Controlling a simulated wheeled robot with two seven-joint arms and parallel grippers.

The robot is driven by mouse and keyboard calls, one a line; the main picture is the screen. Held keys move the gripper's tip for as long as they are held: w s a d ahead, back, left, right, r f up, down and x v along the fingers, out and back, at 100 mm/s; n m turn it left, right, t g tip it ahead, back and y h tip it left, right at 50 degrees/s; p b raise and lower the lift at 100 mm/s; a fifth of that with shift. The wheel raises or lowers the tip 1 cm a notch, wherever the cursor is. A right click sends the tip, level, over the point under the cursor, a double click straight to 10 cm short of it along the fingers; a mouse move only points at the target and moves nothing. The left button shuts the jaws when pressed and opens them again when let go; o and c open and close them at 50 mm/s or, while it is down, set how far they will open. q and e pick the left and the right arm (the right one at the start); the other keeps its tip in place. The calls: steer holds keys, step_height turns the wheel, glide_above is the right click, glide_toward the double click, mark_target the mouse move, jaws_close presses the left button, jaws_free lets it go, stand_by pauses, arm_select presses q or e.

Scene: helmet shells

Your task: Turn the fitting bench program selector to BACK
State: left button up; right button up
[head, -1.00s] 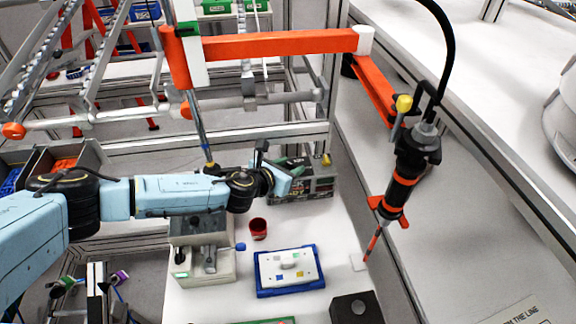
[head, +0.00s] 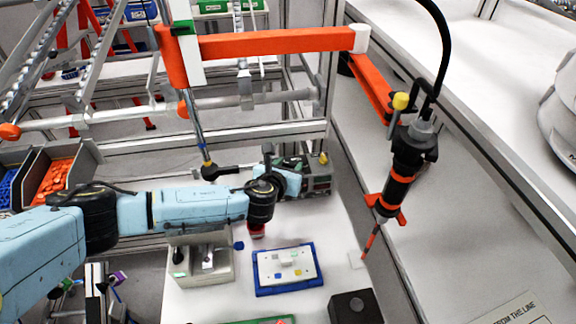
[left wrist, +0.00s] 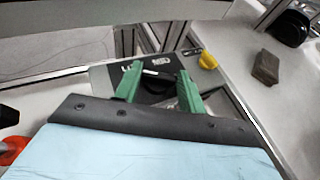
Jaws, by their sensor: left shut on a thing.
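The program selector box (head: 318,183) is a grey and dark unit at the back of the white bench, partly hidden behind my left arm. It also shows in the left wrist view (left wrist: 103,78), with white lettering on its dark face and a black knob (left wrist: 155,88). My left gripper (head: 290,163) is at this box. In the left wrist view its two green fingers (left wrist: 160,88) stand on either side of the black knob and are shut on it. A small white mark shows near the knob's top. Which word it points to, I cannot tell. My right gripper is not in view.
A yellow knob (head: 323,158) sits at the box's right end. A blue-rimmed tray (head: 258,291) with a white plate and a grey fixture (head: 215,265) stand nearer. A black-and-orange tool (head: 403,170) hangs at right. A red cup (head: 257,231) is partly hidden by my arm.

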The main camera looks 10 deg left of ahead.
arm_select(q)
steer(key=o, duration=1)
steer(key=shift+s, duration=0.15)
steer(key=v, duration=1.3)
steer(key=shift+a+b, duration=0.1)
steer(key=shift+b, duration=0.2)
steer(key=shift+s, duration=0.1)
